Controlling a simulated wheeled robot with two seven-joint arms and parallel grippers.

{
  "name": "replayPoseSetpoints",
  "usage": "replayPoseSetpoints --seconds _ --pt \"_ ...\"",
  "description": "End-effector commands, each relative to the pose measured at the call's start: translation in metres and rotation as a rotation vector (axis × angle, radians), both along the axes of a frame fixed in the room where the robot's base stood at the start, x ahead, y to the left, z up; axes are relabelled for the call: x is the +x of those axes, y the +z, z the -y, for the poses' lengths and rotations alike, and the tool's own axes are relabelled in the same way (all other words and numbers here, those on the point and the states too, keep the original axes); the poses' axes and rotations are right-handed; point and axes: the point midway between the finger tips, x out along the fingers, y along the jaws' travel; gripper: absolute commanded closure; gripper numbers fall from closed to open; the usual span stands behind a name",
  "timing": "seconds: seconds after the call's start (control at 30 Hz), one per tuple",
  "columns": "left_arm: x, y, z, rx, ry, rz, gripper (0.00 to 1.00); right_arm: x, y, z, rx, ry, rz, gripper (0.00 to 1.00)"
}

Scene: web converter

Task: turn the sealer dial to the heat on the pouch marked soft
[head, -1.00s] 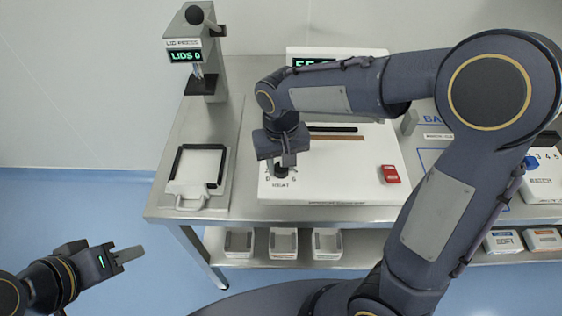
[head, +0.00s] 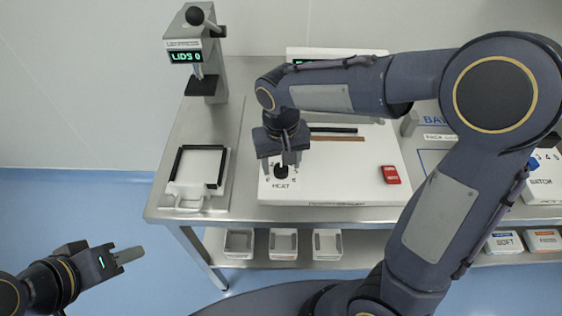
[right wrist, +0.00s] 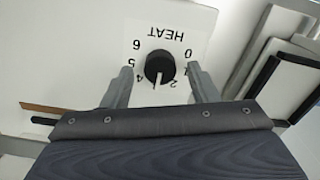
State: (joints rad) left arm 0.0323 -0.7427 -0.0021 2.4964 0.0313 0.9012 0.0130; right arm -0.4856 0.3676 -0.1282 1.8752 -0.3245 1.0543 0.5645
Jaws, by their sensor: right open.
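The sealer dial (head: 281,171) is a black round knob on the white sealer (head: 340,187), above the word HEAT. In the right wrist view the dial (right wrist: 159,67) shows upside down, with numbers around it. Its white pointer line points between 2 and 4, where the number is not visible. My left gripper (head: 125,256) hangs over the floor at lower left.
A red switch (head: 390,174) is on the sealer's right side. A lid press (head: 200,60) reading LIDS 0 and a black-edged tray (head: 200,166) stand at left. Three small bins (head: 283,243) sit below. My right arm hides much of the bench's right side.

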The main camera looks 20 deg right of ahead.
Motion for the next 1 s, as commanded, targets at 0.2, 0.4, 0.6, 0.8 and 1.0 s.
replayPoseSetpoints --seconds 0.2,0.4,0.6,0.8,1.0 --pt "0.000 0.001 0.000 0.000 0.000 0.000 0.64 0.001 0.038 0.000 0.004 0.000 0.007 0.46" --pt "0.000 0.001 0.000 0.000 0.000 0.000 0.64 0.001 0.065 -0.001 0.003 0.001 0.005 0.46" --pt "0.000 0.001 0.000 0.000 0.000 0.000 0.64 0.000 0.071 0.000 0.002 0.001 0.002 0.46" --pt "0.000 0.001 0.000 0.000 0.000 0.000 0.64 0.000 0.071 0.000 0.002 0.000 0.002 0.46" --pt "0.000 0.001 0.000 0.000 0.000 0.000 0.64 0.000 0.071 0.000 0.002 0.000 0.002 0.46"
